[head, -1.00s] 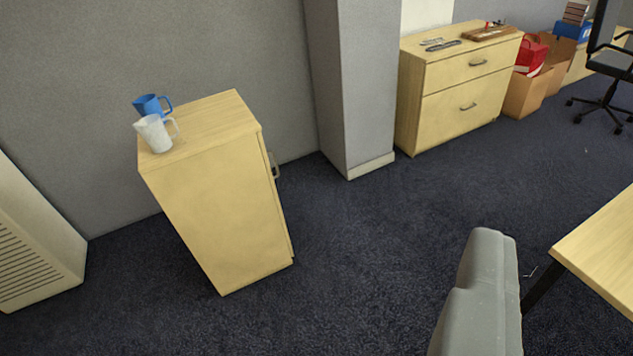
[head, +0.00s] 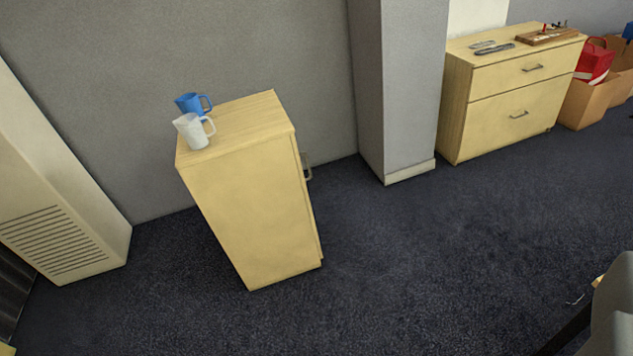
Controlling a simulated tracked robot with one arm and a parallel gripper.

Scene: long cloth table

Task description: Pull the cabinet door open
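A light wood cabinet (head: 250,220) stands on the carpet left of the middle, near the grey wall. Its broad side panel faces me. The door (head: 309,212) is on its right side, seen almost edge-on, and it looks closed. A grey metal handle (head: 308,173) sticks out from the door near the top. The front of the door is mostly hidden by the angle. My gripper is not in view.
Blue (head: 194,105) and white (head: 194,130) jugs stand on the cabinet. A pillar (head: 400,100) and drawer unit (head: 510,95) are to its right, a vented unit (head: 60,200) to its left. A grey rounded object (head: 613,305) fills the lower right corner. Carpet (head: 420,260) between is clear.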

